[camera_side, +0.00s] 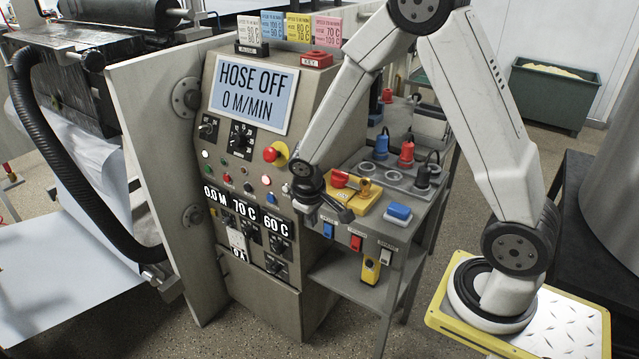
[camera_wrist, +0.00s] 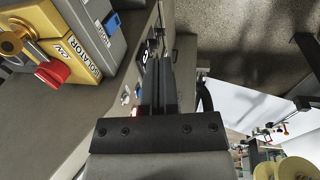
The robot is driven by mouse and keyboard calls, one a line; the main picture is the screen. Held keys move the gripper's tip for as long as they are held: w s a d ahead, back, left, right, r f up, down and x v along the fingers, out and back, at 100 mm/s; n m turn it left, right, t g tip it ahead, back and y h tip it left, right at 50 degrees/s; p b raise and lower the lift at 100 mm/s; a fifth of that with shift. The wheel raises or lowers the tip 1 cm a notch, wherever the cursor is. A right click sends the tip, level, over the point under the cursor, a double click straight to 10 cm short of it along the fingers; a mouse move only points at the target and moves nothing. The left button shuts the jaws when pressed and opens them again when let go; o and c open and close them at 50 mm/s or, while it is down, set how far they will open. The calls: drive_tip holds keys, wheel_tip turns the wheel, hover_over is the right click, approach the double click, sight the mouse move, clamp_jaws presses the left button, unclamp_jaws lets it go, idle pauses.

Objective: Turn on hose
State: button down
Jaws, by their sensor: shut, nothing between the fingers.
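The control cabinet (camera_side: 262,185) stands mid-picture in the side view. Its display (camera_side: 250,93) reads "HOSE OFF" and "0 M/MIN". Below it are black rotary switches (camera_side: 241,135), several small coloured lamps and buttons, and a red button on a yellow base (camera_side: 271,154). A thick black corrugated hose (camera_side: 52,140) curves down at the left. My gripper (camera_wrist: 161,62) is shut and empty, its dark fingers pointing up the wrist view. In the side view my wrist is close in front of the cabinet's right edge, over the side bench.
A yellow isolator box (camera_wrist: 68,48) with a red knob (camera_wrist: 52,72) is left in the wrist view; in the side view it sits on the grey bench (camera_side: 345,262). Blue and red plugs (camera_side: 406,152) stand behind it. A blue switch (camera_side: 328,230) is on the bench front.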

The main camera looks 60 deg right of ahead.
sight(328, 231)
drive_tip(key=w+d+f+h, duration=0.1)
drive_tip(key=w+d+f, duration=0.3)
drive_tip(key=f, duration=0.3)
drive_tip(key=shift+w+g+h, duration=0.25)
drive_tip(key=shift+g+h, duration=0.05)
drive_tip(key=shift+g, duration=0.1)
drive_tip(key=shift+d, duration=0.1)
drive_tip(key=shift+f, duration=0.15)
drive_tip(key=d+f, duration=0.7)
drive_tip(key=f, duration=0.2)
drive_tip(key=shift+f, duration=0.35)
drive_tip(key=shift+d, duration=0.1)
